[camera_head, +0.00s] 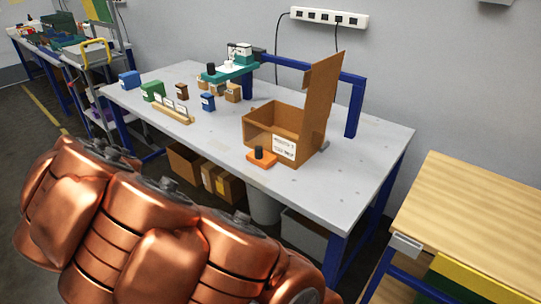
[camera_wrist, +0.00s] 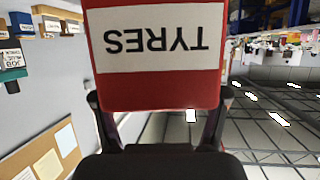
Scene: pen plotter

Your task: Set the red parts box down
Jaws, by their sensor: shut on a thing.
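The red parts box (camera_wrist: 155,95) fills the top middle of the wrist view. Its white label reads TYRES, upside down in the picture. My gripper (camera_wrist: 160,103) is shut on this box, with one dark finger at each side of it. The far side of the box and what lies beneath it are hidden. Neither the red box nor my gripper shows in the head view. There, the grey workbench (camera_head: 222,157) stands in the middle, with my copper arm in front of it at the lower left.
An open cardboard carton (camera_head: 268,120) and an orange block with a black knob (camera_head: 261,162) stand on the bench. Small blue (camera_head: 208,102), green (camera_head: 152,91) and brown boxes stand farther left, near a wooden rack (camera_head: 172,114). The bench's front right is clear. A wooden table (camera_head: 480,205) stands right.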

